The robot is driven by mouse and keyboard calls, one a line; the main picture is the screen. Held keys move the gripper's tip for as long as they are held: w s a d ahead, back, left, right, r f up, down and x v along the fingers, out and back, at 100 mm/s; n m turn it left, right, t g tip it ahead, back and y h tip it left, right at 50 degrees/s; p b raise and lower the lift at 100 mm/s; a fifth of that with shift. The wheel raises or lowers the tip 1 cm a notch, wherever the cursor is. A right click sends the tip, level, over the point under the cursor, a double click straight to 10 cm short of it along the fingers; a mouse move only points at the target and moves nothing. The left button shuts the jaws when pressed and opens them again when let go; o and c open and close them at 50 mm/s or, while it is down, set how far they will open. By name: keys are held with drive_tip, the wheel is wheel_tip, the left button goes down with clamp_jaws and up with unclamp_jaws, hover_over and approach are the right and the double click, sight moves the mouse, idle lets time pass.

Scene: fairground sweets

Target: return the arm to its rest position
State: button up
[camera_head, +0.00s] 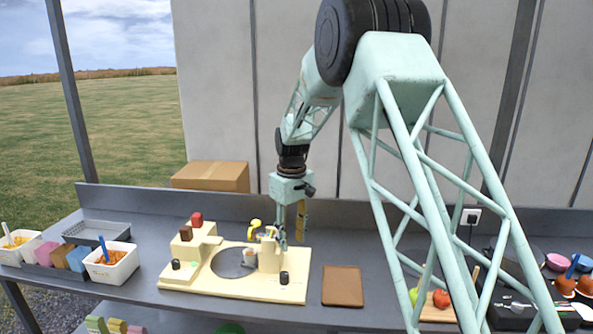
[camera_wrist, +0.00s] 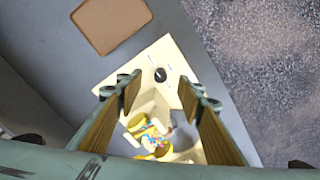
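My arm reaches down from upper right over the counter (camera_head: 140,284). My gripper (camera_head: 292,236) points down above the right part of a cream stand (camera_head: 220,285). In the wrist view my gripper (camera_wrist: 160,97) has its two wood-coloured finger pads wide apart, with nothing held between them. Below and between them show the stand's cream surface and a black knob (camera_wrist: 160,75). A yellow item with colourful bits (camera_wrist: 147,130) shows lower down, close to the left finger; whether they touch is not clear.
White tubs (camera_head: 112,270) stand left, a cardboard box (camera_head: 212,177) behind. A grey wall backs the counter.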

drive_tip(key=s+d+r+m+t+b, duration=0.1)
drive_tip(key=s+d+r, duration=0.4)
drive_tip(key=s+r, duration=0.3)
drive_tip(key=s+d+r+m, duration=0.2)
drive_tip(key=s+d+r, duration=0.3)
drive_tip(key=s+r, duration=0.3)
drive_tip(key=s+d+r+m+t+b, duration=0.1)
drive_tip(key=s+d+r, duration=0.45)
drive_tip(key=s, duration=0.45)
drive_tip(key=s+d+m+b, duration=0.1)
drive_tip(key=s+d+m, duration=0.1)
drive_tip(key=s, duration=1.4)
drive_tip(key=s+d+f+m+t+b, duration=0.1)
drive_tip(key=s+d, duration=0.4)
drive_tip(key=s, duration=1.2)
drive_tip(key=shift+s+f+m+t, duration=0.15)
drive_tip(key=shift+f+m+t, duration=0.15)
drive_tip(key=shift+m, duration=0.3)
